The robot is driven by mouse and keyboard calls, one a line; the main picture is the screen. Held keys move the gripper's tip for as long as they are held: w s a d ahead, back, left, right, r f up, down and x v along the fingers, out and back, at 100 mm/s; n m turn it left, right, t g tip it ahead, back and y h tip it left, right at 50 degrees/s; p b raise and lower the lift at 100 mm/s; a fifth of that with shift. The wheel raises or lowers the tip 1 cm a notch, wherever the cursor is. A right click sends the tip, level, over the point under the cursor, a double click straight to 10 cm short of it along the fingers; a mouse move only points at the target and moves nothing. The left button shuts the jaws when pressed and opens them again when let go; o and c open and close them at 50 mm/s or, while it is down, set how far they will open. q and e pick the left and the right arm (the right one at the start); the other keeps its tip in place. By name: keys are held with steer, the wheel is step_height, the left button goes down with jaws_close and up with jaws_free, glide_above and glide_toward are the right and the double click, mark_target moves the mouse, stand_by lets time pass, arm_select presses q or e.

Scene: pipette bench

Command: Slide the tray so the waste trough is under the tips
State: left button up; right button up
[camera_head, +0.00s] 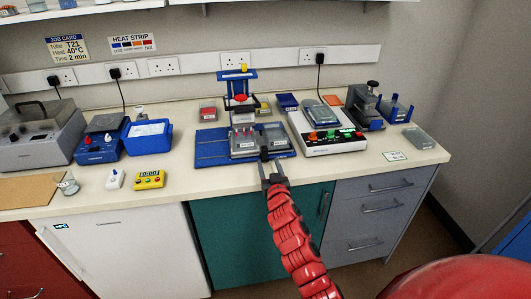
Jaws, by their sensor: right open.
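A grey tray (258,153) sits on a blue base plate (213,157) in the middle of the bench. A blue stand (237,76) with a red part rises behind the tray's left side; the tips are too small to make out clearly. I cannot tell which compartment is the waste trough. My right gripper (265,157) is open at the tray's front edge, near the middle; I cannot tell whether it touches. It hides a little of the tray front. My left gripper is not in view.
Right of the tray stands a white device (333,142) with coloured buttons. A yellow timer (150,180) and blue boxes, one of them a tub (148,138), stand to the left. The bench front between timer and base plate is clear.

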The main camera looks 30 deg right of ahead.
mark_target(265, 154)
steer(key=x, duration=0.5)
steer(key=shift+w+p, duration=0.15)
steer(key=shift+p, duration=0.15)
steer(key=shift+w+d, duration=0.1)
steer(key=shift+w, duration=0.25)
jaws_close()
stand_by(1.0)
